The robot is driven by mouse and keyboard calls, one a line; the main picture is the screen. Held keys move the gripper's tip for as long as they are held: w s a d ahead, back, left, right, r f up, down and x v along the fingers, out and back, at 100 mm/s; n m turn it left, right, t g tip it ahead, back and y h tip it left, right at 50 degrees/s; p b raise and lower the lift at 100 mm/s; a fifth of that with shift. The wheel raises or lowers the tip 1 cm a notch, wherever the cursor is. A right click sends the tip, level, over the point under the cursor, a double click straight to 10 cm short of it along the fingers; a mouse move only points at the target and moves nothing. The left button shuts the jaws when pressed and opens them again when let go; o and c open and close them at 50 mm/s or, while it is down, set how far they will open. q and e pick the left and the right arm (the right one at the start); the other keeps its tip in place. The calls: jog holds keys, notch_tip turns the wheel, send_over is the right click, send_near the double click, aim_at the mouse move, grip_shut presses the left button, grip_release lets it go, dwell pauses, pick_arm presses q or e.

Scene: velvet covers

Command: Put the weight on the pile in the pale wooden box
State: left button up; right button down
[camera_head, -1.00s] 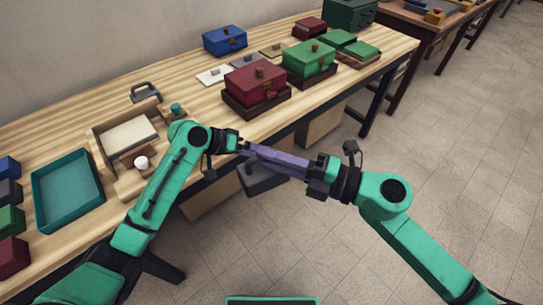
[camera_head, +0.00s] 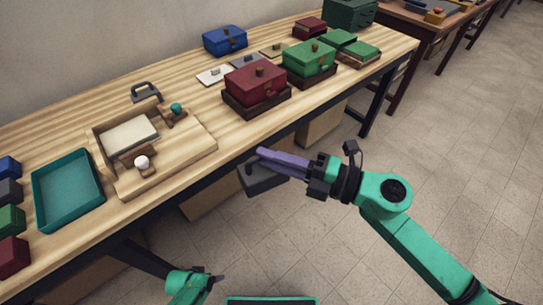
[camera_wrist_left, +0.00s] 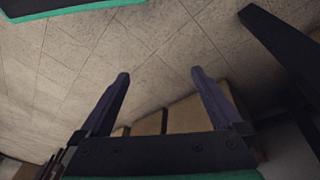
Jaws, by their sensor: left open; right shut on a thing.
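The pale wooden box (camera_head: 97,144) stands on the bench at the left, with a pile of cream sheets (camera_head: 130,132) inside. My right gripper (camera_head: 268,160) is out over the floor in front of the bench, shut on a dark grey block (camera_head: 262,181) that looks like the weight. The block hangs under the purple fingertips; its gripped part is hidden. My left gripper (camera_head: 216,281) is low at the bottom of the head view, away from the bench. In the left wrist view it is open and empty (camera_wrist_left: 160,74).
Two wooden blocks with a white knob (camera_head: 142,162) and a teal knob (camera_head: 177,108) stand by the box. A dark handled item (camera_head: 146,92) lies behind it. A teal tray (camera_head: 68,191) is left; red (camera_head: 256,84) and green (camera_head: 309,59) boxes are right.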

pick_arm(q)
jog(key=s+a+f+m, duration=0.1)
jog(key=s+f, duration=0.1)
jog(key=s, duration=0.5)
jog(key=s+a+f+m+g+y, duration=0.1)
jog(key=s+a, duration=0.1)
jog(key=s, duration=0.6)
jog(key=shift+f+g, duration=0.3)
jog(key=shift+f, duration=0.1)
jog(key=shift+w, duration=0.1)
